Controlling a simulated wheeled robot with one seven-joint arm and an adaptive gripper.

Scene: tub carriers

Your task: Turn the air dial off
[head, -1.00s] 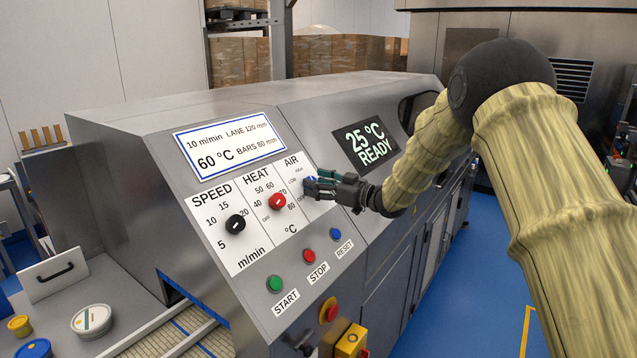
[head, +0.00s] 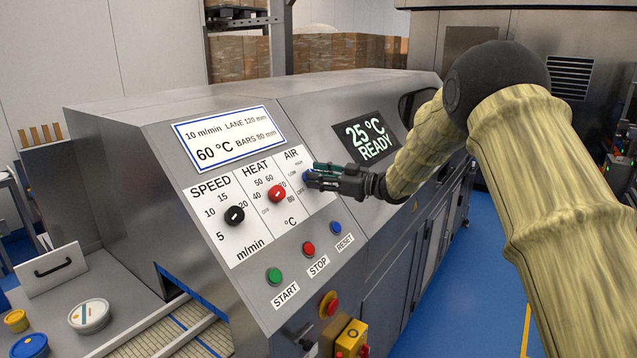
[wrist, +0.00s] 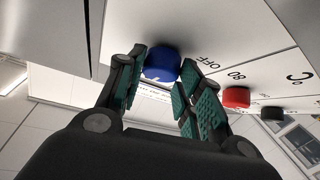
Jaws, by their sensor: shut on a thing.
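The blue air dial (head: 308,177) is on the sloped panel under the word AIR, mostly hidden behind my gripper in the head view. My gripper (head: 316,177) is shut on it. In the wrist view the blue dial (wrist: 162,64) sits between the two green-padded fingers (wrist: 158,82), with the word OFF printed beside it. Which mark the dial points to cannot be made out.
The red heat dial (head: 277,194) and black speed dial (head: 235,216) are left of the air dial. The green (head: 274,275), red (head: 308,248) and blue (head: 336,228) buttons sit below. A display (head: 366,138) reading 25 °C READY is to the right.

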